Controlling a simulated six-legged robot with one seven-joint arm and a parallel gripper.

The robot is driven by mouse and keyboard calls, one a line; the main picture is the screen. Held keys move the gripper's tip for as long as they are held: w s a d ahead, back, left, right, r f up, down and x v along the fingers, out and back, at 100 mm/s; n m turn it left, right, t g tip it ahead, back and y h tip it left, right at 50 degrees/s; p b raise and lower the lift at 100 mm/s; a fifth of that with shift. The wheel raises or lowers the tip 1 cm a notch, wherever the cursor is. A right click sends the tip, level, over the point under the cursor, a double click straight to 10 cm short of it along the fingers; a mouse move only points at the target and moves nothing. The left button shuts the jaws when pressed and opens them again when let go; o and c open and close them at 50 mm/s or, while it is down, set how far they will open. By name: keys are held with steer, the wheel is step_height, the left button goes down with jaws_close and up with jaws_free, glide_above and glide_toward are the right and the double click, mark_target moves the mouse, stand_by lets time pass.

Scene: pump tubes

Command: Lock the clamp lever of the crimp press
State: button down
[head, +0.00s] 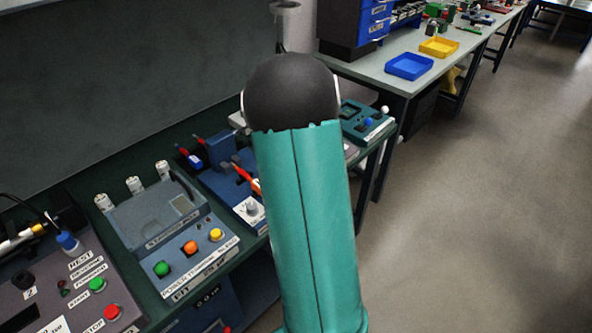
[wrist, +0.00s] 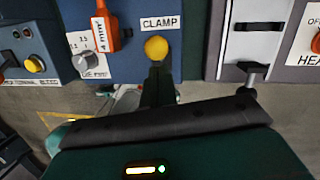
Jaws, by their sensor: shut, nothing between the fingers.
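The crimp press (head: 222,152) is a blue bench unit in the head view, partly hidden behind my teal arm. In the wrist view its blue front (wrist: 180,66) carries a white CLAMP label (wrist: 159,23). The clamp lever's yellow ball knob (wrist: 156,47) shows just below that label. My gripper (wrist: 157,70) is shut and empty, its dark fingertips just below the knob in the picture. I cannot tell whether they touch it. The rest of the lever is hidden. In the head view my gripper is hidden by my arm.
An orange handle (wrist: 104,32) and a grey dial (wrist: 88,64) sit left of the knob in the wrist view. A grey panel with a black-tipped lever (wrist: 252,68) is at right. A power unit (head: 190,250) stands left along the bench. The floor (head: 460,220) at right is clear.

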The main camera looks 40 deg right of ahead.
steer(key=shift+w, duration=0.65)
steer(key=shift+w, duration=0.1)
steer(key=shift+s+d+r, duration=0.2)
steer(key=shift+s+r, duration=0.25)
steer(key=shift+s, duration=0.05)
steer(key=v, duration=1.2)
steer(key=shift+s, duration=0.2)
